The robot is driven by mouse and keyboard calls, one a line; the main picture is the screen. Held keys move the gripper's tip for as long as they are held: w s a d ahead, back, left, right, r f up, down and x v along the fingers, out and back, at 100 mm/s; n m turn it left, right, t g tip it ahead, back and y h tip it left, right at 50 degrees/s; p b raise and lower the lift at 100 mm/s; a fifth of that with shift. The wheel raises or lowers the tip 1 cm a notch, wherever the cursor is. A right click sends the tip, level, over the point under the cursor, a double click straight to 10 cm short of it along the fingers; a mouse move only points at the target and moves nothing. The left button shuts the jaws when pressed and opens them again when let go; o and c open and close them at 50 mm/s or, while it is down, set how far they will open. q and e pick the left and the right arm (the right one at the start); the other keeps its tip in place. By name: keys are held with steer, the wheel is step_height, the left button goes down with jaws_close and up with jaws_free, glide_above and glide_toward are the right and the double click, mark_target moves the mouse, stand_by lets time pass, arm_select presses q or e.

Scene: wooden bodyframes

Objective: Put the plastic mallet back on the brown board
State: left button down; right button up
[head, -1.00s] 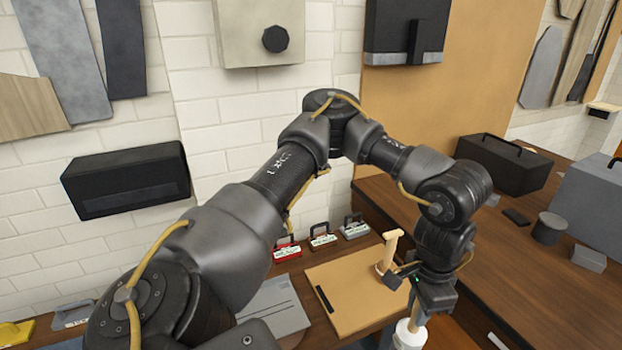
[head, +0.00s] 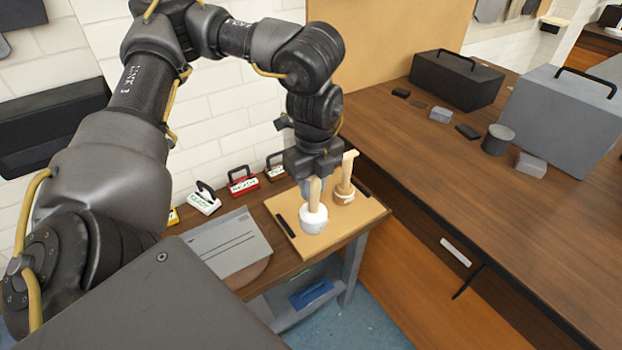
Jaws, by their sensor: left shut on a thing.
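The plastic mallet (head: 313,219) has a white head and a pale wooden handle. It hangs head down from my left gripper (head: 315,180), which is shut on its handle. Its head is over or on the left part of the brown board (head: 345,218); I cannot tell whether it touches. The board lies on the wooden bench and has a black bar near each side. A second mallet (head: 345,190), with a wooden handle and a light brown and white head, stands upright on the board just right of the held one. My right gripper is not in view.
Several small labelled cases, such as a red one (head: 241,183), stand along the wall behind. A grey flat panel (head: 228,243) lies left of the board. A bigger workbench (head: 455,170) on the right holds a black toolbox (head: 456,80) and a grey toolbox (head: 562,118).

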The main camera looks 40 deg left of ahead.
arm_select(q)
steer(key=s+a+m+b, duration=0.1)
steer(key=s+a+m, duration=0.3)
steer(key=m, duration=0.9)
steer(key=shift+a+r, duration=0.4)
steer(key=shift+a, duration=0.15)
steer(key=w+a+f, duration=0.3)
steer(key=w+f, duration=1)
steer(key=shift+w+a, duration=0.15)
steer(key=shift+w, duration=0.1)
